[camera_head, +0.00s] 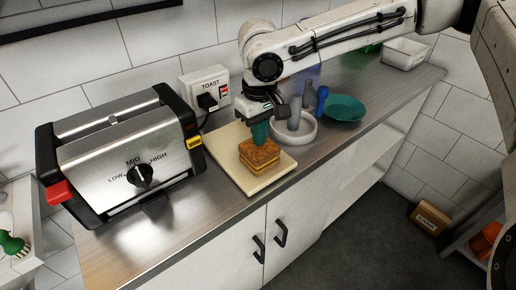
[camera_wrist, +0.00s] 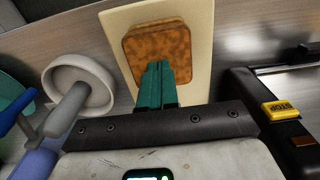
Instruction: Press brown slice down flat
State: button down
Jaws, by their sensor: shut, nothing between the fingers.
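The brown slice (camera_head: 259,151) lies on top of a small stack on a cream board (camera_head: 224,149). In the wrist view the slice (camera_wrist: 157,44) is a rounded brown square, on the cream board (camera_wrist: 118,30). My gripper (camera_head: 260,136) is shut, with its green fingertips pointing down at the slice's back edge. In the wrist view the gripper's fingertips (camera_wrist: 160,66) overlap the slice's near edge. I cannot tell whether they touch it. The lower layers of the stack are partly hidden.
A toaster (camera_head: 120,155) stands left of the board, near a wall socket (camera_head: 206,86). A white mortar with a grey pestle (camera_head: 294,124) and a teal bowl (camera_head: 344,108) stand to the right. The counter's front edge runs close to the board.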

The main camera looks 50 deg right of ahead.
jog(key=shift+f, duration=0.75)
dwell(1.8)
jog(key=shift+r, duration=0.1)
notch_tip(320, 180, up, 6)
jog(key=p, duration=0.6)
dwell(0.4)
dwell(0.6)
